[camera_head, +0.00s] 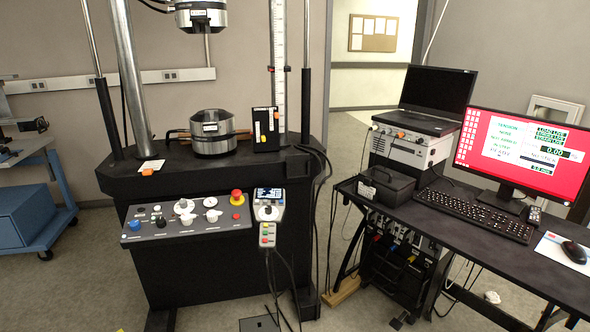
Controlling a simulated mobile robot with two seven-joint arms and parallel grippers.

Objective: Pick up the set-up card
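I cannot tell for sure which thing is the set-up card. A small white card (151,165) with an orange piece at its lower edge lies on the left of the black test machine table (185,178). A dark upright panel (265,130) with orange and yellow pieces on it stands on the same table, right of the round metal lower grip (212,132). The print on both is too small to read. Neither of my grippers is in view.
A control panel (170,232) with knobs and a red stop button (237,197) juts from the machine's front. A handset (267,206) with cables hangs beside it. Right, a dark desk (500,262) carries a monitor (520,153), keyboard (477,213) and mouse (574,252). A blue cart (25,213) stands left.

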